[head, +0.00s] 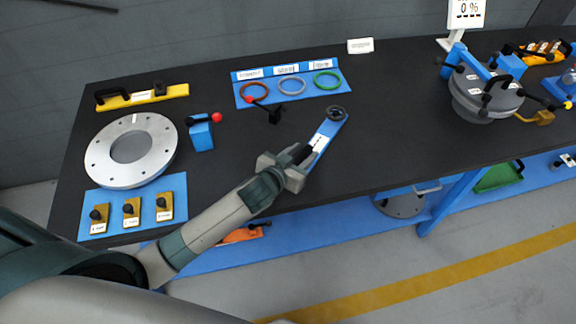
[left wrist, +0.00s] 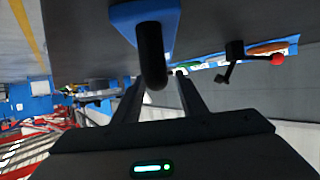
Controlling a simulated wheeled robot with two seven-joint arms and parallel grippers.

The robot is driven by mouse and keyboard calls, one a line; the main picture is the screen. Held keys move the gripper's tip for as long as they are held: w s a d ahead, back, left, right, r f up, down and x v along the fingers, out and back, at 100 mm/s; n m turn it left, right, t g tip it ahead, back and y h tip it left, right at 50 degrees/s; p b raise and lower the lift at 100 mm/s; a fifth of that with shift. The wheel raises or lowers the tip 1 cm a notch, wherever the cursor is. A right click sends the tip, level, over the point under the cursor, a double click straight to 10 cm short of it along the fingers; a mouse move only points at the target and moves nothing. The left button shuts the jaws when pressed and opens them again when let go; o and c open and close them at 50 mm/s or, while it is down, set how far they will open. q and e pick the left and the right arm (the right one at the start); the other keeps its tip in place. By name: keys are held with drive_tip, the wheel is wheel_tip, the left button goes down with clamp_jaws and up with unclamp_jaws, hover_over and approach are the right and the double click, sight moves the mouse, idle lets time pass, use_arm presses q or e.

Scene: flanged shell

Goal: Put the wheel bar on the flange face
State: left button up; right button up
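The wheel bar appears to be the blue bar (head: 326,132) lying on the dark table, with a black wheel (head: 336,113) at its far end, a white label and a black handle (head: 302,153) at its near end. My left gripper (head: 293,164) is at the handle end. In the left wrist view, the black handle (left wrist: 152,60) stands out from the blue bar (left wrist: 130,18), and its end lies between the tips of the open left gripper (left wrist: 160,80). I cannot tell whether a finger touches it. The flange face appears to be the silver ring (head: 105,157) at the left. My right gripper is not in view.
A yellow bar (head: 170,91) lies behind the ring, and a blue clamp block (head: 201,136) stands to its right. A blue tray (head: 337,96) holds coloured rings. A black lever with a red knob (head: 274,115) stands close by. A grey lidded vessel (head: 470,105) stands at the right.

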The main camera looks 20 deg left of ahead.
use_arm(q)
drive_tip(key=b+v, duration=0.1)
drive_tip(key=v, duration=0.8)
drive_tip(key=shift+s+r+b, duration=0.2)
drive_tip(key=shift+s+b, duration=0.1)
